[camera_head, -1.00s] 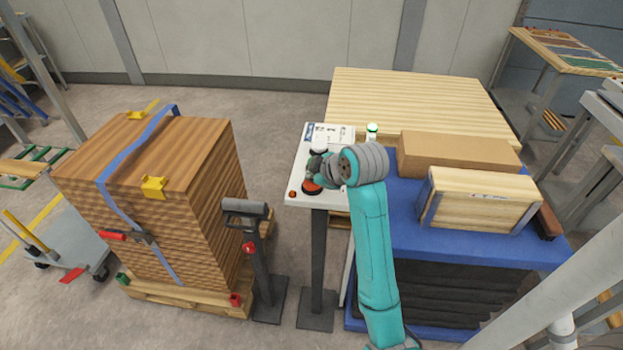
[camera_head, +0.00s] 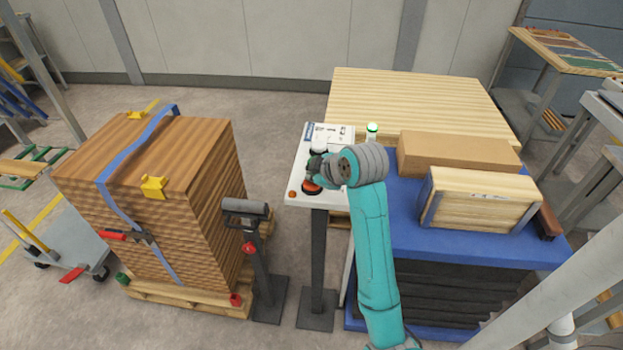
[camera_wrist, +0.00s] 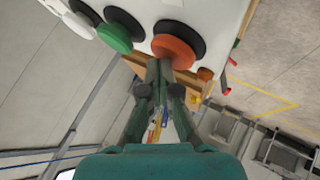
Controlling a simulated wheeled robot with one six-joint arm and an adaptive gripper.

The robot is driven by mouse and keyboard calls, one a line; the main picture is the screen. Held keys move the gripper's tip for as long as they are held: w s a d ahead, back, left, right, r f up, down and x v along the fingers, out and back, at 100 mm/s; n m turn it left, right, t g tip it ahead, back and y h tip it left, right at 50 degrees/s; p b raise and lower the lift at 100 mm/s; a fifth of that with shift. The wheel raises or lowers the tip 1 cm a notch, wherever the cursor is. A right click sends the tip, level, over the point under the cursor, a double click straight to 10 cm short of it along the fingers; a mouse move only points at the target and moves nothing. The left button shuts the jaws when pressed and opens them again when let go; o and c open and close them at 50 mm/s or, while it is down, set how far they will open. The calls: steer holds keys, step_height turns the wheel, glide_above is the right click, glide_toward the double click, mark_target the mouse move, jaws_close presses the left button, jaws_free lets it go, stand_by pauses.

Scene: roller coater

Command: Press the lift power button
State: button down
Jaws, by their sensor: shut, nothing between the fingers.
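A white control panel (camera_head: 301,172) stands on a dark post left of the blue table. It carries a large orange-red button (camera_head: 311,188) near its front edge and a small orange one (camera_head: 292,194). In the wrist view the orange-red button (camera_wrist: 174,50) sits in a black collar, beside a green button (camera_wrist: 115,38) and a white button (camera_wrist: 82,25). My gripper (camera_wrist: 160,68) is shut and empty, its tips right by the orange-red button; contact cannot be told. In the head view my wrist partly covers the panel. I cannot read which button is the lift power button.
A strapped wood stack (camera_head: 170,200) on a pallet stands to the left, with a dark post (camera_head: 262,270) beside it. A green-topped lamp (camera_head: 372,129) stands behind my wrist.

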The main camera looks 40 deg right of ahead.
steer(key=shift+f, duration=0.6)
steer(key=shift+s, duration=0.1)
stand_by(0.3)
steer(key=shift+r, duration=3.4)
